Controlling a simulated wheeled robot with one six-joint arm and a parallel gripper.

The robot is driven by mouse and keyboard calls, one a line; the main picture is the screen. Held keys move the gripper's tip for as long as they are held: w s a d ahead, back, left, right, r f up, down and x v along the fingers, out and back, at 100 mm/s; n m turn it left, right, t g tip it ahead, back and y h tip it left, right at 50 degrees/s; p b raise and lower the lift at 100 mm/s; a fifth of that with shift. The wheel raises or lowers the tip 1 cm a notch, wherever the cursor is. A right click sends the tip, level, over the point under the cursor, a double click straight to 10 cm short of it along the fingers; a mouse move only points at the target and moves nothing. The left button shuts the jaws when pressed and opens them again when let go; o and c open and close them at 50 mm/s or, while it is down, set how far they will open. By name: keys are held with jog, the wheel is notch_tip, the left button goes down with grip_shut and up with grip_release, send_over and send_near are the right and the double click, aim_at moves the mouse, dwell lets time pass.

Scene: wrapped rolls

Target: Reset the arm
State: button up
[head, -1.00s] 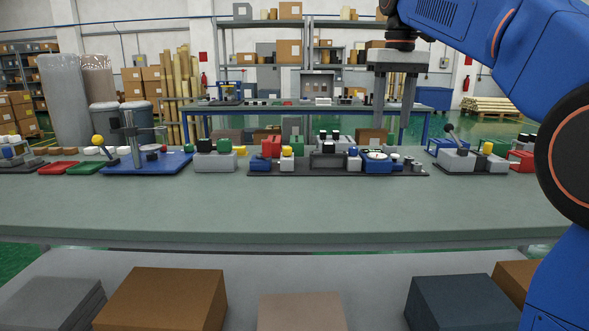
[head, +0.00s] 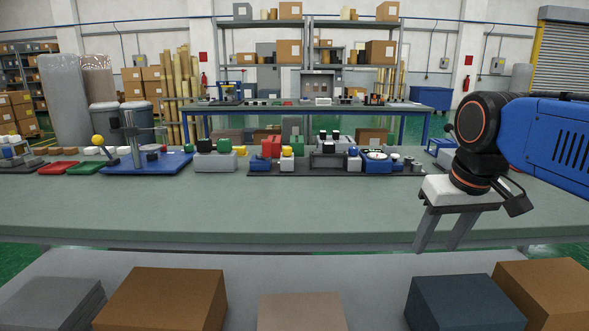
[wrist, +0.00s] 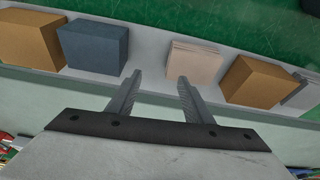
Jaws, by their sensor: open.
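My gripper (head: 438,236) is at the right in the head view, over the front edge of the green-grey workbench (head: 200,212). Its fingers point down and stand apart, with nothing between them. In the wrist view my gripper (wrist: 155,82) also shows open and empty. Beyond its fingers lie boxes on a pale grey surface, and the gripper touches none of them.
The near grey surface (head: 250,275) holds brown boxes (head: 165,300), a dark blue-grey box (head: 465,302) and a flat tan stack (head: 302,312). Fixtures on a dark board (head: 260,170) and a blue base (head: 170,165) line the bench's back. The bench's front is clear.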

jog(key=s+d+f+t, duration=0.1)
jog(key=s+f, duration=0.9)
jog(key=f, duration=0.5)
jog(key=shift+s+d+f+m, duration=0.15)
jog(key=shift+f+m, duration=0.2)
jog(key=shift+m, duration=0.05)
